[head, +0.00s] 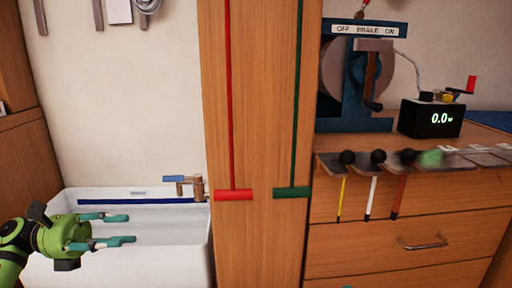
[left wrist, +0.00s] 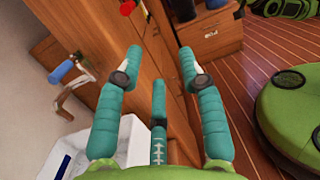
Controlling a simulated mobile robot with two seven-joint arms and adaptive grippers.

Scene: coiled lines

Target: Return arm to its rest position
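My left gripper (head: 122,229) is at the lower left of the head view, in front of the white sink (head: 185,262). Its teal fingers are spread apart with nothing between them. In the left wrist view the same gripper (left wrist: 160,68) is open and empty, its fingers pointing towards the wooden cabinet. My right gripper is in neither view.
A tap with a blue handle (head: 176,179) stands at the sink's back right. A wooden column with a red pull handle (head: 233,195) and a green one (head: 292,192) is right of the sink. Further right, a bench holds a blue brake wheel machine (head: 350,85) and a black display (head: 431,119) reading 0.0.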

